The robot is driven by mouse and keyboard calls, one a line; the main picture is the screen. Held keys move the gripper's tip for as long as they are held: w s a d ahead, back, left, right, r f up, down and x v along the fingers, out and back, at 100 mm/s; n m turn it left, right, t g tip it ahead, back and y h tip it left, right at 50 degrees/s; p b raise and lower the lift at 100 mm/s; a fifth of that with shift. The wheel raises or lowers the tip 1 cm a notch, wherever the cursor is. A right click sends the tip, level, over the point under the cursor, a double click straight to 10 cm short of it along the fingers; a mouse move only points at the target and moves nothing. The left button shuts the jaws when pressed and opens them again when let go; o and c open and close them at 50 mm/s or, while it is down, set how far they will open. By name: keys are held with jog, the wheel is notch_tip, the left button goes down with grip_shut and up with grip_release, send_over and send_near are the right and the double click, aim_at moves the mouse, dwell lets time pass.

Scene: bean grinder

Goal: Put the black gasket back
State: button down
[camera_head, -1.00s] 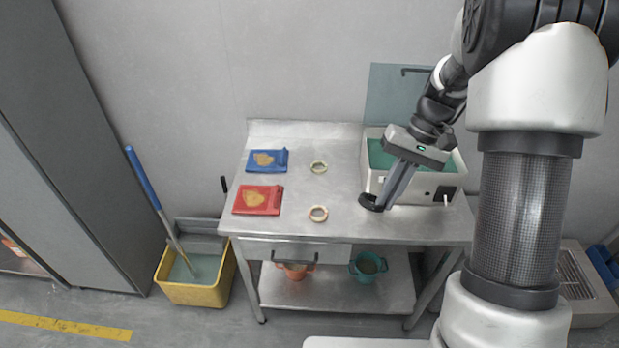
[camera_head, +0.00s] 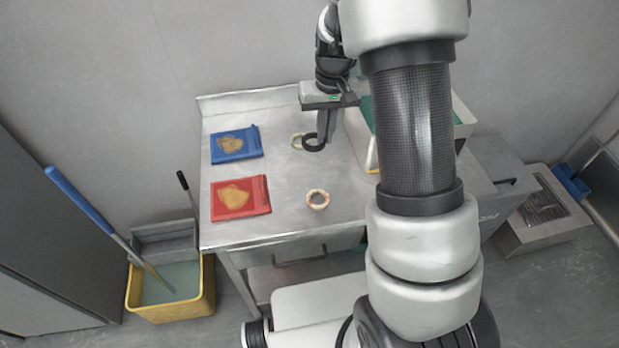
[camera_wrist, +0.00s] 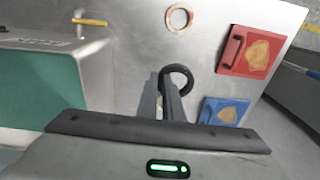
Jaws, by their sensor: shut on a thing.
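The black gasket (camera_head: 313,144) is a dark ring held in the fingertips of my gripper (camera_head: 327,130), at the back middle of the steel table. In the wrist view the gasket (camera_wrist: 189,73) sticks out from the fingers (camera_wrist: 168,92), which are shut on it. In the head view it partly covers a pale ring (camera_head: 296,141) behind it. Whether the gasket touches the table is unclear. A second pale ring with reddish marks (camera_head: 318,199) lies nearer the front, and also shows in the wrist view (camera_wrist: 179,18).
A blue packet (camera_head: 236,144) and a red packet (camera_head: 240,197) lie on the table (camera_head: 285,215) at left. A yellow mop bucket (camera_head: 171,296) stands on the floor.

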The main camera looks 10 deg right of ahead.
send_over(322, 168)
jog(key=shift+t, duration=0.3)
jog(key=f, duration=0.7)
jog(key=shift+s+f, duration=0.1)
jog(key=shift+s, duration=0.15)
jog(key=shift+f, duration=2.05)
jog(key=shift+f, duration=0.1)
jog(key=shift+f+b, duration=0.15)
jog(key=shift+b, duration=0.25)
jog(key=c, duration=1.9)
grip_release()
